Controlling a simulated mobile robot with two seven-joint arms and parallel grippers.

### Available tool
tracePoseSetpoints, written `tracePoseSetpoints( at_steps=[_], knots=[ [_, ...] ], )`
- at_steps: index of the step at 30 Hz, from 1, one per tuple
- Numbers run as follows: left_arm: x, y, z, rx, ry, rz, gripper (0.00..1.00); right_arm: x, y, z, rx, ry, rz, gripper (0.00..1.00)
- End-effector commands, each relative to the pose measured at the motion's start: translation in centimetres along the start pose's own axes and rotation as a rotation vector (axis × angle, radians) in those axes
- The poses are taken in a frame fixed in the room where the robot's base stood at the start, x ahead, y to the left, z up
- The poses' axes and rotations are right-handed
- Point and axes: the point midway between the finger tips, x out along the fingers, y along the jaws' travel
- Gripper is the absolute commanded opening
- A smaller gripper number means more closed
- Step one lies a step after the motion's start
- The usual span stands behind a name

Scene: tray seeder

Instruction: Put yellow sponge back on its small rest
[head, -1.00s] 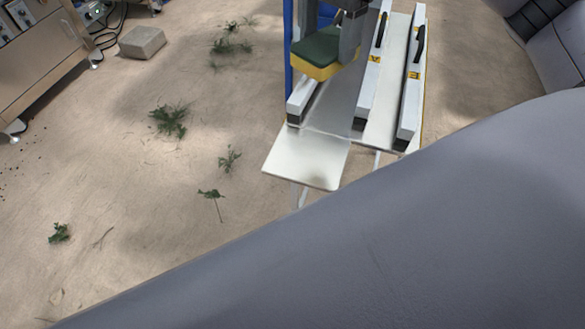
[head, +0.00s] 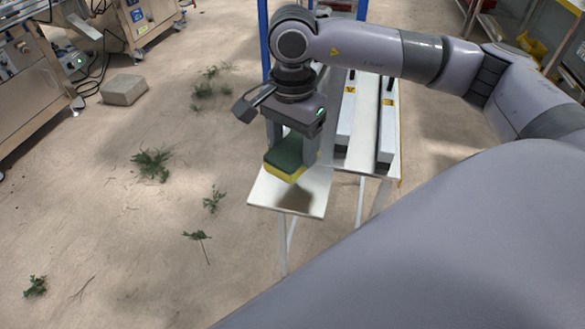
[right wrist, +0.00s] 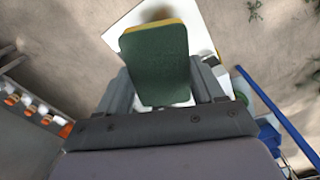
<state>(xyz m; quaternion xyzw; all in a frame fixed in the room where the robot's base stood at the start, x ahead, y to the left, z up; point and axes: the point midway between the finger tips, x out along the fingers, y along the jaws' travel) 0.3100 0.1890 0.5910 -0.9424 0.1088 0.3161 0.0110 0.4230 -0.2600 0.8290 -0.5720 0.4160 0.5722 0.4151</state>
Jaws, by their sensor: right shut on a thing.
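The sponge (head: 285,168) has a dark green top and a yellow underside. My right gripper (head: 292,152) is shut on it, with one finger on each side, and points down. The sponge is held above the small white rest (head: 265,195), a flat plate on thin legs at the front of the bench; its shadow falls on the plate. In the right wrist view the sponge's green face (right wrist: 158,65) fills the space between the fingers, with a yellow edge at its far end. The white plate (right wrist: 200,42) shows behind it. My left gripper is not in view.
Long white rails (head: 347,125) with black handles lie on the bench just behind the rest. A blue post (head: 263,40) stands at the back. A grey block (head: 124,90) and green plant scraps (head: 152,163) lie on the floor to the left.

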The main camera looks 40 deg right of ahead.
Motion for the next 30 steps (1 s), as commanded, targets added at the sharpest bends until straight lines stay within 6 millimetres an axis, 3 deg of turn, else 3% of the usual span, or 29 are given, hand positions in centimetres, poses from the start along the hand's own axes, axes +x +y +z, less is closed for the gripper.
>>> tracePoseSetpoints(
  at_steps=[8, 15, 27, 28, 30],
  knots=[
    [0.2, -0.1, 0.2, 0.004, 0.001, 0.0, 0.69, 2.5, 0.0, 0.0, 0.001, 0.0, 0.0, 0.43],
    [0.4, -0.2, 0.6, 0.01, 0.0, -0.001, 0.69, 5.9, 0.0, 0.0, 0.002, -0.001, 0.003, 0.43],
    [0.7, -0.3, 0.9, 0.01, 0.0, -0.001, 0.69, 6.6, 0.0, 0.0, 0.001, 0.0, -0.001, 0.43],
    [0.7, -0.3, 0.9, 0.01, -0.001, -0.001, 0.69, 6.5, 0.0, 0.0, 0.001, 0.0, -0.001, 0.71],
    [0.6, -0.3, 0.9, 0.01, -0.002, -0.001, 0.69, 6.4, 0.0, 0.0, 0.001, 0.0, -0.001, 0.93]
  ],
)
